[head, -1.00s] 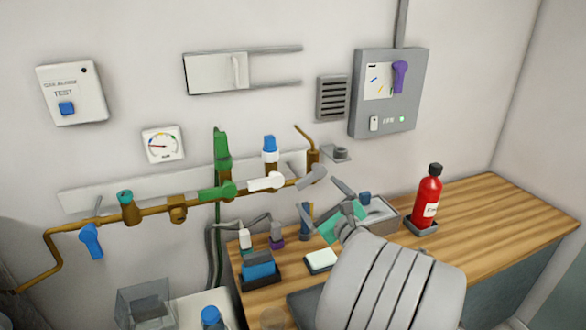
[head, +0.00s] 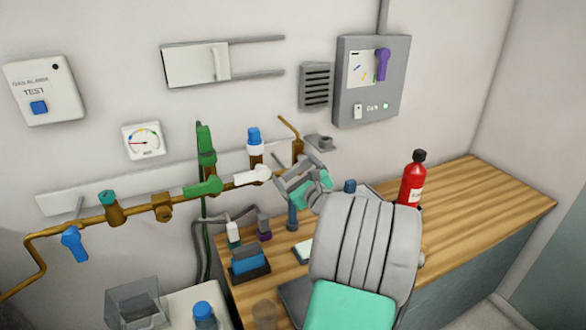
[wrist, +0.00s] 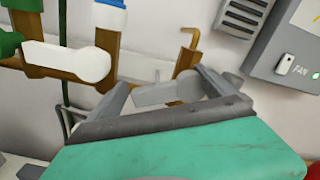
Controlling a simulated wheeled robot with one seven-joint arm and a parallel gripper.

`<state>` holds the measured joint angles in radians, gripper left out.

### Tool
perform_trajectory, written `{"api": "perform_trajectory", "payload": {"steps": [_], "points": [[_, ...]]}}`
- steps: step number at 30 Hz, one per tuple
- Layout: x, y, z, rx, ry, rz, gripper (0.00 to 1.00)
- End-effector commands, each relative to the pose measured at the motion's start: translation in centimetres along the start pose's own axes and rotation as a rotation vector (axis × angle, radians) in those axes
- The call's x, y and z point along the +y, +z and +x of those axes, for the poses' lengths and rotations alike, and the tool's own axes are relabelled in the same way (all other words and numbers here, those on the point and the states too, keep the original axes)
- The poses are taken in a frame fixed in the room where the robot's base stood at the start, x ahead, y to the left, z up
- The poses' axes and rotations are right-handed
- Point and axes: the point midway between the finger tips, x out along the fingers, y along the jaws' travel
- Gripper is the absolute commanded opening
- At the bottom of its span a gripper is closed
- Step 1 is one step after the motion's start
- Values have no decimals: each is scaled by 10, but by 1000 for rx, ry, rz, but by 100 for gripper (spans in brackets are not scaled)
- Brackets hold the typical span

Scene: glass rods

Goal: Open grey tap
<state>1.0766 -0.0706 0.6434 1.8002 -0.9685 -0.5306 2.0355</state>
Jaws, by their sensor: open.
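The grey tap (wrist: 155,94) sits at the right end of the brass pipe, on a brass fitting (wrist: 187,62) with a bent spout. In the wrist view its grey lever lies between the two fingers of my gripper (wrist: 163,84). The fingers are open, one on each side of the lever; I cannot tell whether either touches it. In the head view my gripper (head: 298,176) is at the pipe's right end, and its fingers partly cover the grey tap.
A white tap (head: 252,176), a green tap (head: 204,187) and a blue tap (head: 73,243) are on the same pipe to the left. A grey fan box (head: 371,84) hangs at upper right. A red bottle (head: 412,182) stands on the wooden counter (head: 470,200).

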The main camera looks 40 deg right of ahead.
Motion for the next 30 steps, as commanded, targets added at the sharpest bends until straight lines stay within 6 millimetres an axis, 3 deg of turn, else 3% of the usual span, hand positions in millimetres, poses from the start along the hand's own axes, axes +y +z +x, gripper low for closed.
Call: {"api": "perform_trajectory", "payload": {"steps": [30], "points": [[0, 0, 0, 0, 0, 0, 14]]}}
